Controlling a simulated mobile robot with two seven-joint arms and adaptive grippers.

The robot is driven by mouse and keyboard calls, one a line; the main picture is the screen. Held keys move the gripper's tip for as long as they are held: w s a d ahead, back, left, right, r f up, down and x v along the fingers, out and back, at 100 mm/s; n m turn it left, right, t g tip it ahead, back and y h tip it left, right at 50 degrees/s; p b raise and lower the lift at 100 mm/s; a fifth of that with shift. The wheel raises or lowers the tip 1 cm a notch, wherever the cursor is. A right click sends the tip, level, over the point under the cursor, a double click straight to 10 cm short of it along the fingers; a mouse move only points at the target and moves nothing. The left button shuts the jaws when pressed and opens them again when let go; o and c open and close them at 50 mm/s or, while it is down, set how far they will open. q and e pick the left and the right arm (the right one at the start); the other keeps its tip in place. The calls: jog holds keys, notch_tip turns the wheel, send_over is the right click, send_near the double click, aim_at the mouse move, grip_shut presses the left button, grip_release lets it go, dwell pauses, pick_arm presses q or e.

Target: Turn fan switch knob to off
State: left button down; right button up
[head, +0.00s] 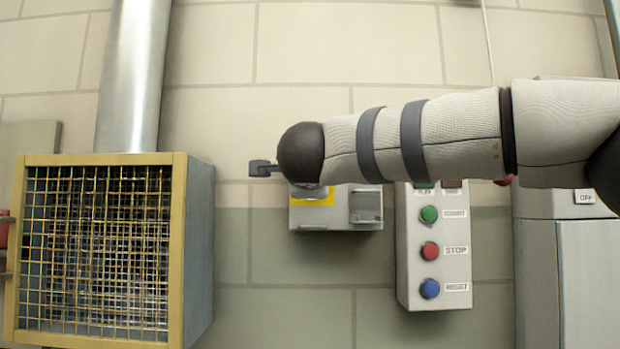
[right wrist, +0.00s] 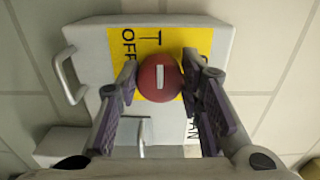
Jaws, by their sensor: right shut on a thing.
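The fan switch is a light grey box on the wall with a yellow plate (head: 312,199), partly hidden by my right arm in the head view. The right wrist view shows its round red knob (right wrist: 160,88) with a white bar on the face, and the yellow plate (right wrist: 190,42) behind it. The bar runs roughly up and down in that view. "OFF" lettering is up and left of the knob; other lettering is partly covered. My right gripper (right wrist: 159,74) is shut on the knob, one finger on each side. My left gripper is in neither view.
A grey panel (head: 405,255) with green, red and blue buttons hangs right of the switch box. A caged, yellow-framed unit (head: 178,250) with a metal duct (head: 135,80) stands left. A grey cabinet (head: 587,280) is far right. Bare wall separates the caged unit and switch box.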

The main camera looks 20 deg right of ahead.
dwell(0.5)
jog(key=o, duration=1.2)
jog(key=shift+c, duration=0.2)
jog(key=shift+s, duration=0.1)
jog(key=v, duration=1.2)
